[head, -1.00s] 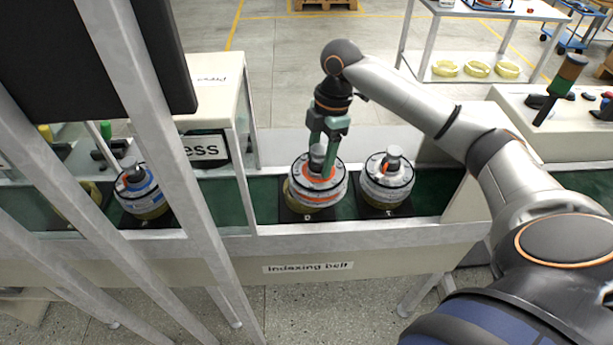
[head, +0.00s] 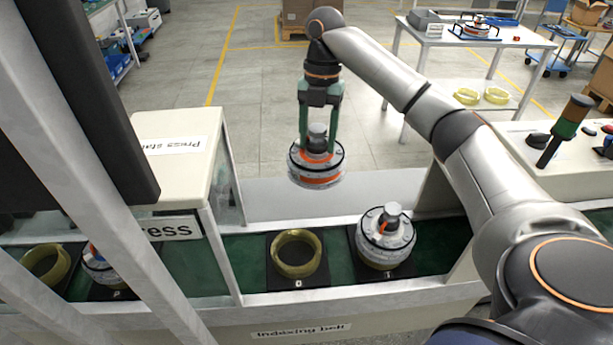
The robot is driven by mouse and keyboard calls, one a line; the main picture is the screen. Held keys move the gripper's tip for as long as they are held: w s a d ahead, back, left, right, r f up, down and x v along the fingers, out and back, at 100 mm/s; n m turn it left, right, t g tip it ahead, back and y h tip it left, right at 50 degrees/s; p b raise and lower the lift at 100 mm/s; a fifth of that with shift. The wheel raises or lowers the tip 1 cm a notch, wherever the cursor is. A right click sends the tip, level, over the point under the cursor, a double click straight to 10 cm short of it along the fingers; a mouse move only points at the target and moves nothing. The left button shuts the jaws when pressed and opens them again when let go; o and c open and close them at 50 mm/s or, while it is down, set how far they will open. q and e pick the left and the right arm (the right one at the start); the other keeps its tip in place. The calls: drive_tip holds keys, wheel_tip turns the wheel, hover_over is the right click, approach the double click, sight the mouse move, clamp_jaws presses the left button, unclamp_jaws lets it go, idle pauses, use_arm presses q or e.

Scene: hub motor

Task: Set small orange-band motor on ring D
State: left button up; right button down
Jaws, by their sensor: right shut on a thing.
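My right gripper (head: 318,150) is shut on the shaft end of a grey motor with an orange band (head: 317,172). It holds this motor upright in the air, behind and above the indexing belt. An empty yellow ring (head: 298,253) lies on a black plate on the belt, below the motor in the picture. The mark on that plate is too small to read surely. Another grey motor (head: 384,240) with a small orange part on top stands on the plate to the right. My left gripper is not in view.
A press station (head: 175,165) stands left of the empty ring. Under it, a partly hidden motor (head: 98,268) and another yellow ring (head: 45,265) sit on the belt. A table at the back right has yellow rings (head: 466,96) on its lower shelf.

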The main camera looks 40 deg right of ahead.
sight(305, 171)
drive_tip(key=s+a+f, duration=0.1)
drive_tip(key=a, duration=0.1)
drive_tip(key=s+a+f, duration=0.1)
drive_tip(key=a, duration=0.1)
drive_tip(key=s+a+f, duration=0.1)
drive_tip(key=s+a, duration=0.1)
drive_tip(key=shift+a, duration=0.2)
drive_tip(key=s+a+f, duration=0.3)
drive_tip(key=a+f, duration=0.1)
drive_tip(key=f, duration=0.5)
drive_tip(key=shift+a+p, duration=0.35)
drive_tip(key=shift+p, duration=0.1)
drive_tip(key=shift+c, duration=0.9)
unclamp_jaws()
drive_tip(key=shift+s+f, duration=0.1)
drive_tip(key=shift+f, duration=0.15)
wheel_tip(305, 171, up, 12)
drive_tip(key=w+d, duration=0.1)
drive_tip(key=shift+d, duration=0.2)
